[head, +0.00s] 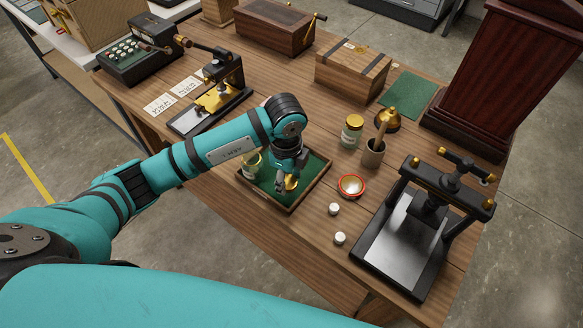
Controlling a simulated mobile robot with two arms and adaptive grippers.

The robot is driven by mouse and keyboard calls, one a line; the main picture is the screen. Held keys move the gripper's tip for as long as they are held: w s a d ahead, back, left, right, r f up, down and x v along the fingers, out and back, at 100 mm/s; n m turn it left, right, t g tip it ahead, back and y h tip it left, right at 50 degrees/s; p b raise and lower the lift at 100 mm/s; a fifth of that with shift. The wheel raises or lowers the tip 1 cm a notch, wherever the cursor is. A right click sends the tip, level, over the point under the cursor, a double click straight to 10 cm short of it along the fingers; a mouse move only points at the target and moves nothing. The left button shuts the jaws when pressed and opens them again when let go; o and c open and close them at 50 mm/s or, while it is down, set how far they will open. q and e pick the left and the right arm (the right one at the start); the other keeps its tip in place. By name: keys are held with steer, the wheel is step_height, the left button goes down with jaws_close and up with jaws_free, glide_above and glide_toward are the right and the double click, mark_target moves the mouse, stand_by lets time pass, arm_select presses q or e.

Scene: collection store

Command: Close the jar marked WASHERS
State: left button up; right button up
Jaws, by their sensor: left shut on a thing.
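A glass jar (252,166) with a pale label stands in the green-lined tray (306,194), partly behind my left arm. Its lettering is too small to read, and its mouth is partly hidden. My left gripper (288,186) points down over the tray, just right of this jar, and is shut on a gold lid (291,183). A second glass jar (350,138) with a gold lid on it stands behind the tray to the right. Its label is also unreadable, so I cannot tell which jar is marked WASHERS. My right gripper is not in view.
A red-rimmed bowl (351,186), two small white pieces (334,208) (340,238) and a black press (412,232) lie to the right. A pot with a handle in it (373,153) and a brass bell (387,119) stand near the lidded jar. A wooden chest (352,70) is behind.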

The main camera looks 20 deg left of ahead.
arm_select(q)
steer(key=s+r+b, duration=0.1)
steer(key=s+b, duration=0.1)
steer(key=s, duration=0.9)
steer(key=shift+d, duration=0.35)
steer(key=shift+w, duration=0.1)
steer(key=w+a+r+n, duration=0.2)
steer(key=w+r+n, duration=0.1)
steer(key=r+n, duration=0.4)
steer(key=w+a+r+n, duration=0.3)
steer(key=r+n, duration=0.5)
steer(key=n, duration=0.4)
steer(key=shift+r, duration=0.25)
